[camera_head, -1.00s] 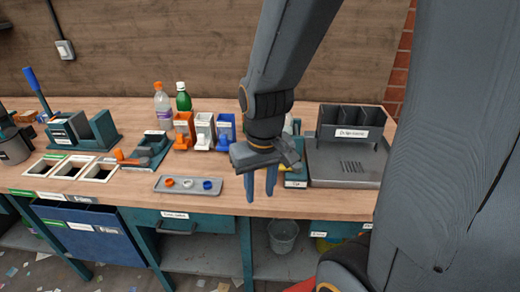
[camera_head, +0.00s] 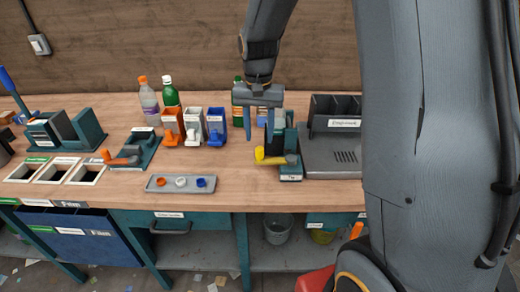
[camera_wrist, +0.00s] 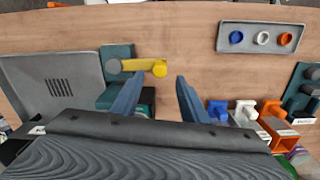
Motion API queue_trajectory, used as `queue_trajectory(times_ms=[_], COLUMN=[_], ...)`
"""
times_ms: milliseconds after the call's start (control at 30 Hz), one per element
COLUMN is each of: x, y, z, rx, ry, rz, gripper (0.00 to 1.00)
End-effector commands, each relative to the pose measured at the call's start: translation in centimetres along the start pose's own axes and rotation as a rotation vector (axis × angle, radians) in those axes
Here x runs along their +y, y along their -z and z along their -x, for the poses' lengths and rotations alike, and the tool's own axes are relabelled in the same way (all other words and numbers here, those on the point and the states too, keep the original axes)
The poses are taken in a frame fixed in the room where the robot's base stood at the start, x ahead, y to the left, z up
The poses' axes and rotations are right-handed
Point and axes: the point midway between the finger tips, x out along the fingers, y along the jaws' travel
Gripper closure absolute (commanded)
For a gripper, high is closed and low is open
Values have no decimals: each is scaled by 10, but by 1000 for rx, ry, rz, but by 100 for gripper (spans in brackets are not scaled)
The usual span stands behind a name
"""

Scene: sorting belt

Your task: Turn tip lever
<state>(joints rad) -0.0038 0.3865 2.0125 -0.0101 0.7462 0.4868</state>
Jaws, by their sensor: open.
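My gripper (camera_head: 260,136) is open and empty, pointing down just behind and above the lever, with a finger on each side of a clear gap. In the wrist view my gripper (camera_wrist: 156,92) shows both fingers apart, not closed around the lever. The station's upper part is partly hidden by my gripper.
A second teal station with an orange-ended lever (camera_head: 122,159) stands at left. A small grey tray with coloured caps (camera_head: 160,186) lies in front. Orange, white and blue dispensers (camera_head: 193,124) and bottles (camera_head: 149,98) stand behind. The grey drain tray (camera_head: 330,165) is at right.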

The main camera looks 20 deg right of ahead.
Motion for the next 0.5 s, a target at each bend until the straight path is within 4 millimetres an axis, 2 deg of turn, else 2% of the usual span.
queue_trajectory(times_ms=[300, 500], x=[2, 1], y=[-2, -2], z=[-48, -64], rx=[-4, -1], ry=[-2, -1], rz=[2, 2], gripper=[60, 60])
